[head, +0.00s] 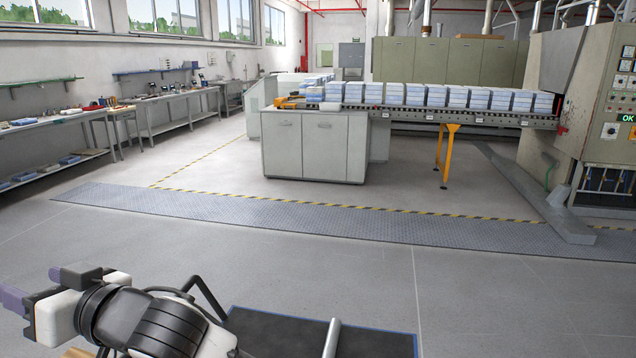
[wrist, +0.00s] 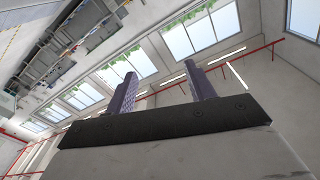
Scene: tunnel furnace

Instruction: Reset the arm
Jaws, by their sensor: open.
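My arm reaches in at the lower left of the head view, with my gripper (head: 20,290) at its end pointing left over the open floor. In the wrist view my gripper (wrist: 160,90) shows two purple fingers standing apart with nothing between them. The wrist view is tilted and looks toward the windows (wrist: 190,37) and upper wall. In the head view the fingers are partly cut off by the left edge. No object touches the gripper.
A grey cabinet (head: 315,147) stands ahead, beside a conveyor (head: 410,113) loaded with several white-blue stacks. The furnace (head: 600,110) is at the right. Workbenches (head: 50,125) line the left wall. The grey floor (head: 330,265) around the arm is clear up to the patterned floor strip (head: 300,215).

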